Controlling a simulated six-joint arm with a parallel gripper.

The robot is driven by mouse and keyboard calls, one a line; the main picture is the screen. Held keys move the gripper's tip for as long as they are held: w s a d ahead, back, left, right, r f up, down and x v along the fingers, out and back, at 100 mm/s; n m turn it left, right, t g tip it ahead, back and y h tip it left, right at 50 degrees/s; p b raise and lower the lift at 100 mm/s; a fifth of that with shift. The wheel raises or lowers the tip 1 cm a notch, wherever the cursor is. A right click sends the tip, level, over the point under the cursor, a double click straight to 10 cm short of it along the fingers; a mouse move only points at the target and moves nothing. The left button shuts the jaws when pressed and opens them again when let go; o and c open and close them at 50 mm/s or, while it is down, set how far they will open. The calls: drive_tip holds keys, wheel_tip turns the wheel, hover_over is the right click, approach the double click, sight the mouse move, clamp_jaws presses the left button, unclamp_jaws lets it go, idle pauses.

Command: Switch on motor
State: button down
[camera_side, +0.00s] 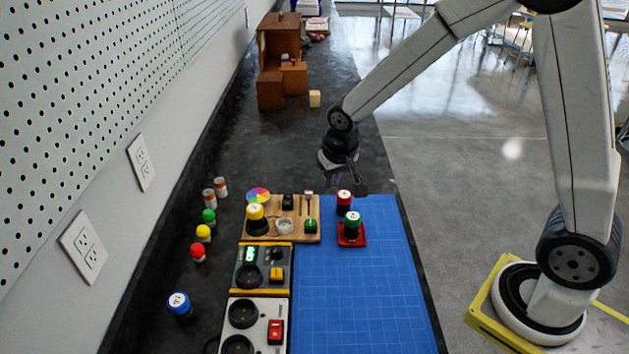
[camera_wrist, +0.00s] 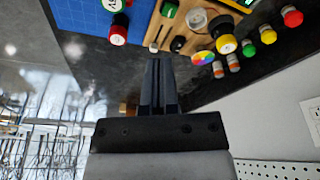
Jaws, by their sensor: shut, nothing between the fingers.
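No label shows which part is the motor. In the wrist view the board (camera_wrist: 218,30) is at the top, with the wheel (camera_wrist: 203,57) and the lever's pale tip (camera_wrist: 154,46) just beyond the fingertips in the picture. My gripper (camera_wrist: 158,62) is shut and empty. In the side view it (camera_side: 358,188) hangs above the table, behind the red-topped cylinder.
A red-topped cylinder (camera_side: 344,197) and a green-topped one on a red base (camera_side: 351,238) stand on the blue mat (camera_side: 375,290). Brown boxes (camera_side: 270,90) are behind.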

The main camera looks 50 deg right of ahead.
sight(290, 197)
drive_tip(key=w+f+m+h, duration=0.1)
drive_tip(key=w+f+m, duration=0.1)
drive_tip(key=w, duration=0.6)
drive_tip(key=w+f+m+h, duration=0.1)
drive_tip(key=w+f+m, duration=0.1)
drive_tip(key=w, duration=0.5)
drive_tip(key=shift+w+d+m+t, duration=0.3)
drive_tip(key=shift+w+m, duration=0.05)
drive_tip(key=shift+m, duration=0.35)
drive_tip(key=shift+d+x, duration=0.2)
drive_tip(key=shift+x, duration=6.8)
drive_tip(key=shift+r, duration=0.1)
